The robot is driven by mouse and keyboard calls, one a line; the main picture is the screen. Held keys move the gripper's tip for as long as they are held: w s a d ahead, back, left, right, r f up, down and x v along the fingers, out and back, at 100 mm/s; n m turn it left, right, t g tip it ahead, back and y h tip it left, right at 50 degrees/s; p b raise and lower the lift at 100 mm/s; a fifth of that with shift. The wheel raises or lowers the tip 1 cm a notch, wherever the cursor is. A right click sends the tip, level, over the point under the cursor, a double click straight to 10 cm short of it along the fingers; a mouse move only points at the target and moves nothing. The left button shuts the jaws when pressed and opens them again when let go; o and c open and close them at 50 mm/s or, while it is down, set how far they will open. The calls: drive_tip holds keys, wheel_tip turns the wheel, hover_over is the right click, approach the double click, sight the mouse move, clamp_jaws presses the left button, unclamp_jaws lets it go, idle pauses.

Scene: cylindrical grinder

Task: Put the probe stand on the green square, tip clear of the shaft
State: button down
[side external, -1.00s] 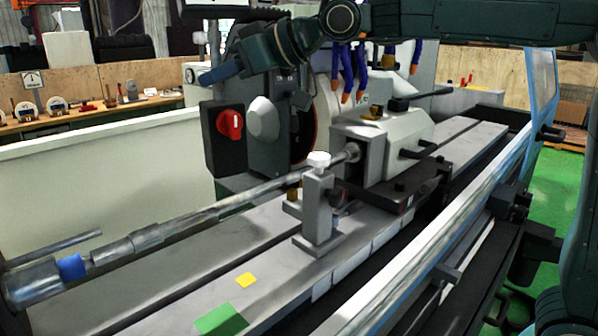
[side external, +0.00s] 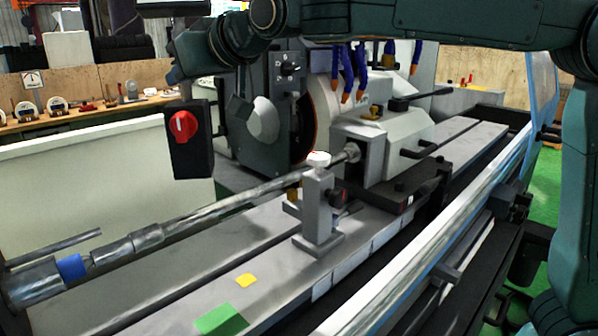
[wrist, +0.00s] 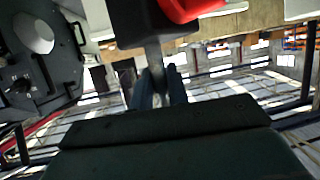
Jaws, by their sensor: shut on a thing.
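The grey stand with a white knob (side external: 319,205), which looks like the probe stand, is upright on the machine table beside the long steel shaft (side external: 215,214). A brass-coloured part (side external: 292,204) sits on its shaft side; I cannot tell if it touches the shaft. The green square (side external: 221,320) lies bare at the table's front edge, left of the stand. In the wrist view my gripper (wrist: 158,88) is shut on the grey stem of a black box with a red knob (wrist: 190,8). In the side view this black box (side external: 188,150) is above the shaft level, far from the stand.
The grinding wheel housing (side external: 262,120) and tailstock (side external: 365,140) stand behind and right of the stand. A blue-edged rail (side external: 440,240) runs along the front. A pale panel (side external: 90,180) is behind the shaft.

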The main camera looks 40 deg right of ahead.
sight(184, 112)
drive_tip(key=shift+s+a+r+m+h, duration=0.2)
drive_tip(key=shift+s+a+m+h, duration=0.2)
drive_tip(key=shift+s+a+h, duration=0.05)
drive_tip(key=shift+s+a+r+m+h, duration=0.2)
drive_tip(key=shift+s+a+m+h, duration=0.2)
drive_tip(key=shift+a+h, duration=0.05)
drive_tip(key=shift+s+a+m+h, duration=0.25)
drive_tip(key=shift+s+h, duration=0.1)
drive_tip(key=shift+s, duration=0.1)
drive_tip(key=shift+s+a+m+h, duration=0.25)
drive_tip(key=shift+s+h, duration=0.1)
drive_tip(key=shift+s, duration=0.1)
drive_tip(key=shift+s+a+f+m+h, duration=0.8)
drive_tip(key=shift+s+f+m+h, duration=0.6)
drive_tip(key=shift+s, duration=1.95)
wheel_tip(184, 112, down, 16)
drive_tip(key=shift+r, duration=0.15)
drive_tip(key=shift+f, duration=2.95)
